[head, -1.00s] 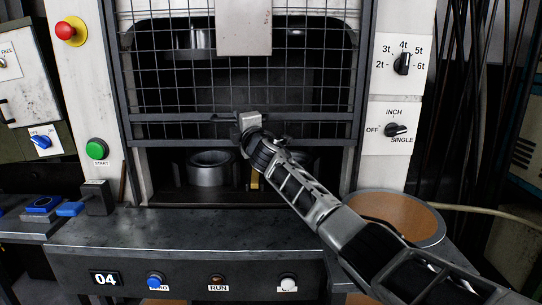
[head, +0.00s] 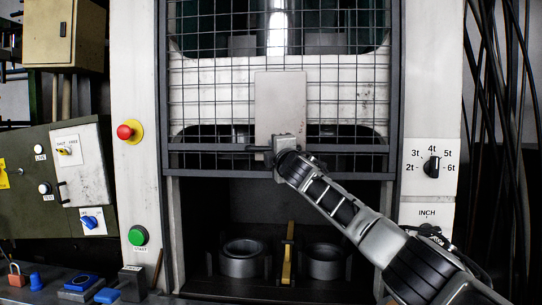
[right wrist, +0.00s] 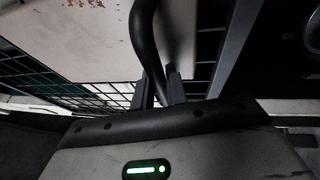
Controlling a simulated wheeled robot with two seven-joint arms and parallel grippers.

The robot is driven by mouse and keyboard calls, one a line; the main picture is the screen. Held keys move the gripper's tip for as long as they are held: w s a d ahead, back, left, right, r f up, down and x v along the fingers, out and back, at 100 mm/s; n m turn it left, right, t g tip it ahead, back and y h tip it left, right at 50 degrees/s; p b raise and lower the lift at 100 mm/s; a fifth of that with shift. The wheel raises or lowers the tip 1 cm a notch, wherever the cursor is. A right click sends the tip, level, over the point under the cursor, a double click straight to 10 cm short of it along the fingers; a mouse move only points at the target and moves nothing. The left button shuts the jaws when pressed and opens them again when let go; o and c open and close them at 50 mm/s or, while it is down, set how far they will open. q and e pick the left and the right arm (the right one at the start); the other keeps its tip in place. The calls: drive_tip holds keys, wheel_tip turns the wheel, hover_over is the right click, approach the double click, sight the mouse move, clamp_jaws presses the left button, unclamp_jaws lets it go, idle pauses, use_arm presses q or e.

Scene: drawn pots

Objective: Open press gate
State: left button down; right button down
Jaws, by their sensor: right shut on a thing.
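The press gate is a wire mesh guard in a dark frame, with its bottom bar (head: 345,175) raised above a dark opening in the head view. My right gripper (head: 284,148) is at the middle of this lower edge. It is shut on the gate's handle, a dark curved bar that shows in the right wrist view (right wrist: 147,42) running down between the fingers (right wrist: 160,92). My left gripper is not in view.
Inside the opening stand two grey metal rings (head: 243,259) (head: 324,262) with a yellow upright piece (head: 287,262) between them. A green start button (head: 138,236) and a red emergency button (head: 126,132) are on the left post. A tonnage dial (head: 432,167) is on the right post.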

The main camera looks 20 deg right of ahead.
drive_tip(key=c, duration=1.4)
unclamp_jaws()
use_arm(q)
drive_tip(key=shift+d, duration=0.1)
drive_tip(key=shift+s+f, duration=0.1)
